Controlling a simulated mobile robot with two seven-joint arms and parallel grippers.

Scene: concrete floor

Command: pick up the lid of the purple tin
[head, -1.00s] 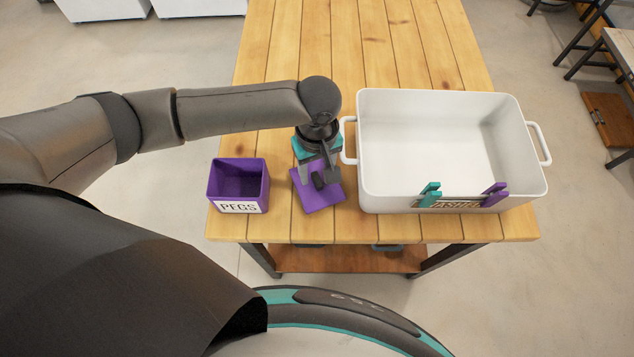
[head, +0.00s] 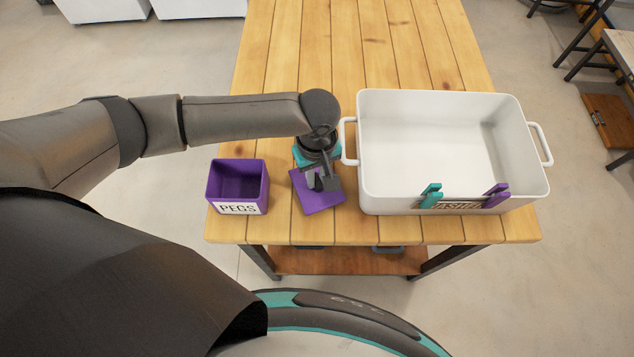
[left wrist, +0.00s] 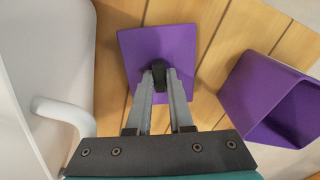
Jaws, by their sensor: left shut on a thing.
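The purple lid (head: 320,199) is a flat square with a dark knob in its middle. It lies on or just above the table between the purple tin and the white tub; I cannot tell which. The lid also shows in the left wrist view (left wrist: 182,48). The purple tin (head: 238,183) stands open to its left, with a white label reading PEGS, and shows at the right of the left wrist view (left wrist: 265,100). My left gripper (head: 322,183) is over the lid, its fingers shut on the dark knob (left wrist: 159,74). My right gripper is not in view.
A large white tub (head: 440,150) with side handles stands close to the right of the lid. A teal clip (head: 430,195) and a purple clip (head: 495,195) hold a label on its front rim. The wooden table (head: 290,45) is clear at the back.

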